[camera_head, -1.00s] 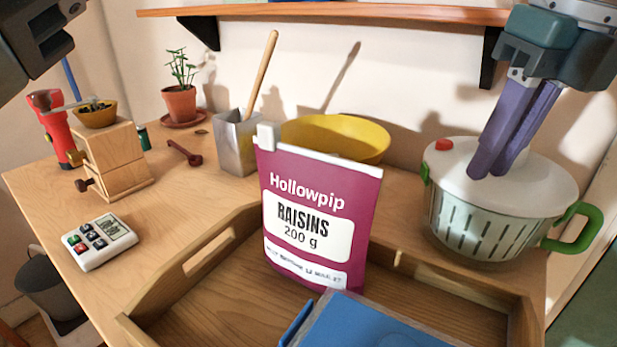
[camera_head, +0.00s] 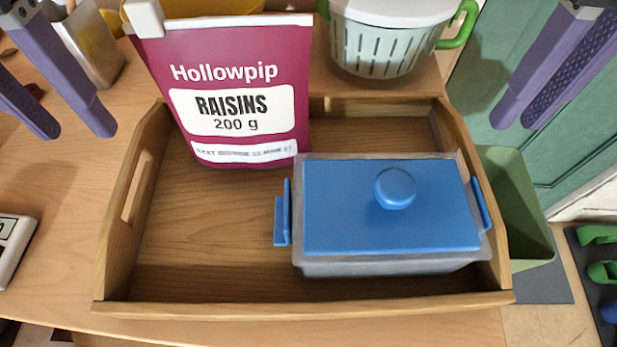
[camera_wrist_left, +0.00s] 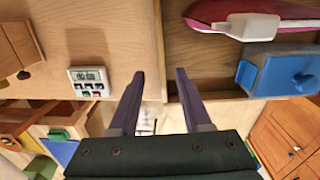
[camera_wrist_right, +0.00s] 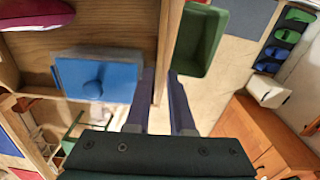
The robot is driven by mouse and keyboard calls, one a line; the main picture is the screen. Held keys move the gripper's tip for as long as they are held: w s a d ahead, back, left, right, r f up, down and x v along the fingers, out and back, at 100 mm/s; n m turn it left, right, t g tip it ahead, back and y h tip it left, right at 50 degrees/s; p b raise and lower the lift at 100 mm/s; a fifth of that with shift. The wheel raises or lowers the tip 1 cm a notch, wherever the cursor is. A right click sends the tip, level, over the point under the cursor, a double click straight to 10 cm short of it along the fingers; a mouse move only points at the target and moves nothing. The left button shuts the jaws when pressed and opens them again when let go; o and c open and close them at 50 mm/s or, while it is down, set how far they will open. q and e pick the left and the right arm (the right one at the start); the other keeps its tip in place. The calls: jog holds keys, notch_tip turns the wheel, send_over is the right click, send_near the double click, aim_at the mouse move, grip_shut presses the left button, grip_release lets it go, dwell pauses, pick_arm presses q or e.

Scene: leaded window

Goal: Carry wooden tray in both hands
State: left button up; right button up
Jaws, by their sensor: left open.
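The wooden tray (camera_head: 200,308) rests on the table, with a handle slot in its left wall. It holds a purple raisins bag (camera_head: 235,150) standing at the back and a grey box with a blue lid (camera_head: 340,205) at the right. My left gripper (camera_head: 75,128) is open and empty, above and left of the tray's left wall. My right gripper (camera_head: 518,120) is open and empty, above and right of the right wall. In the wrist views, the tray's left wall (camera_wrist_left: 160,50) and right wall (camera_wrist_right: 168,40) line up between the fingers, apart from them.
A white colander with green handles (camera_head: 375,45) stands behind the tray. A metal holder (camera_head: 90,45) is at the back left, a white timer (camera_head: 12,245) at the left. A green bin (camera_head: 515,205) stands beyond the table's right edge.

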aim_at(121, 175)
pick_arm(q)
notch_tip(121, 175, down, 10)
pick_arm(e)
notch_tip(121, 175, down, 10)
jog(key=shift+r, duration=0.1)
pick_arm(q)
jog(key=shift+c, duration=0.4)
pick_arm(e)
jog(key=shift+c, duration=0.3)
pick_arm(q)
jog(key=shift+c, duration=1.4)
pick_arm(e)
grip_shut()
pick_arm(q)
grip_shut()
jog(key=shift+r, duration=0.1)
